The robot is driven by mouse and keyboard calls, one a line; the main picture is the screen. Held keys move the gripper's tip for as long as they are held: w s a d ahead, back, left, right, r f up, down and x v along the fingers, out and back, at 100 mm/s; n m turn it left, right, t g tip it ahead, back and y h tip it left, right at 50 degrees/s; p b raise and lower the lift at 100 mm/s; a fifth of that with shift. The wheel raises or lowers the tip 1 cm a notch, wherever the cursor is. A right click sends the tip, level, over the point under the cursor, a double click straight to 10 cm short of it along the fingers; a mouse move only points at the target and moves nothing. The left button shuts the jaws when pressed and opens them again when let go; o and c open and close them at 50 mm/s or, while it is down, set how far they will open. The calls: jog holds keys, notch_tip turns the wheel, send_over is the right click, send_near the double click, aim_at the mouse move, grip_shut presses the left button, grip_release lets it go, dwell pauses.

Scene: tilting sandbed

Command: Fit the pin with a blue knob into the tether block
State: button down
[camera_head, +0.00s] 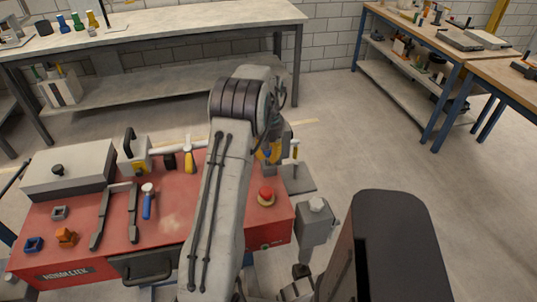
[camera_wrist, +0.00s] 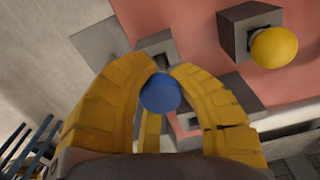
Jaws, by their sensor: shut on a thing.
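The pin's blue knob (camera_wrist: 160,93) sits between the two yellow fingers of my gripper (camera_wrist: 164,66) in the wrist view. The fingers are shut on it. The knob and fingers hide the pin's shaft. A dark grey block (camera_wrist: 157,43) shows just beyond the fingertips, partly covered; it may be the tether block. I cannot tell whether the pin touches it or is in it. In the head view my arm covers much of this spot, and only a bit of the yellow gripper (camera_head: 268,152) shows, at the red cart's far right corner.
A grey block (camera_wrist: 234,38) with a yellow knob (camera_wrist: 275,47) stands on the red surface beside the fingers. The red cart (camera_head: 175,212) carries several tools, a grey box (camera_head: 68,170) and a red button (camera_head: 266,194). Workbenches stand behind; the floor at right is open.

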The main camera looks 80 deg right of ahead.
jog(key=shift+f+b, duration=0.75)
jog(key=shift+f, duration=0.5)
dwell(0.7)
jog(key=shift+c, duration=2.3)
grip_release()
jog(key=shift+r, duration=0.1)
jog(key=shift+r+p, duration=3.1)
jog(key=shift+r, duration=0.85)
